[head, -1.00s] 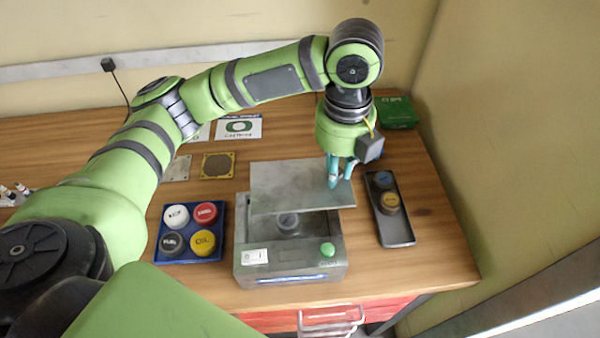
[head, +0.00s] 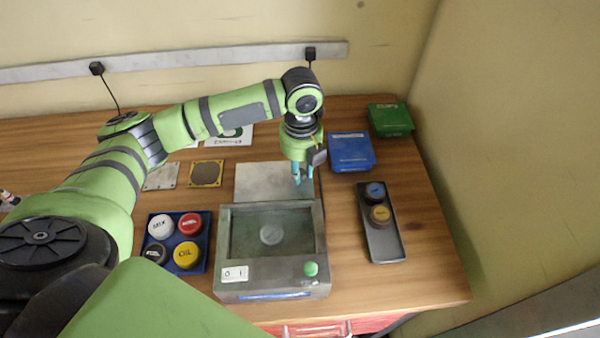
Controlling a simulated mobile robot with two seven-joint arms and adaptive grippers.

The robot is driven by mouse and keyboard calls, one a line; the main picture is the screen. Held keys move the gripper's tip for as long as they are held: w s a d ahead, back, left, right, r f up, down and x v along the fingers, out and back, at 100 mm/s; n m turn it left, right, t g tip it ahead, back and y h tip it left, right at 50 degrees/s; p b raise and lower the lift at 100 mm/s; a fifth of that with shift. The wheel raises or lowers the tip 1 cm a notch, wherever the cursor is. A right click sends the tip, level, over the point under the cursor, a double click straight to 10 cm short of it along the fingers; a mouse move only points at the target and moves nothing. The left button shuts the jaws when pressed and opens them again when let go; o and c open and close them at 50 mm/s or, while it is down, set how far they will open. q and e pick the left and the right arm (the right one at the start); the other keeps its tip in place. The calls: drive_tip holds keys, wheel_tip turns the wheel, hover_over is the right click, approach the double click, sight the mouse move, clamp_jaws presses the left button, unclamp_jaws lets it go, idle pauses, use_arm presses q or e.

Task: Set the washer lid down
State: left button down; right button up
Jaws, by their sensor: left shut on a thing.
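The washer lid (head: 262,180) is a flat grey plate, lying level just behind the washer in the head view. The washer (head: 272,277) is a grey box with a green button and a white switch. My left gripper (head: 303,180) points down at the lid's right edge and is shut on the lid. Whether the lid touches the table (head: 345,240) cannot be told. The washer's back wall may hide the lid's front edge. My right gripper is not in view.
A blue tray (head: 205,264) with several labelled caps is left of the washer. A dark tray (head: 385,248) with two caps is to the right. A blue box (head: 351,152) and a green box (head: 390,120) stand behind. Flat plates (head: 207,174) lie left of the lid.

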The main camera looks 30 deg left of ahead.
use_arm(q)
drive_tip(key=shift+f, duration=1.25)
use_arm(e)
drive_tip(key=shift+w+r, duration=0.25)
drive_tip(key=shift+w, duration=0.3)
use_arm(q)
drive_tip(key=shift+f, duration=0.1)
drive_tip(key=c, duration=1.1)
unclamp_jaws()
drive_tip(key=shift+o, duration=0.2)
wheel_tip(320, 180, up, 12)
drive_tip(key=b, duration=0.2)
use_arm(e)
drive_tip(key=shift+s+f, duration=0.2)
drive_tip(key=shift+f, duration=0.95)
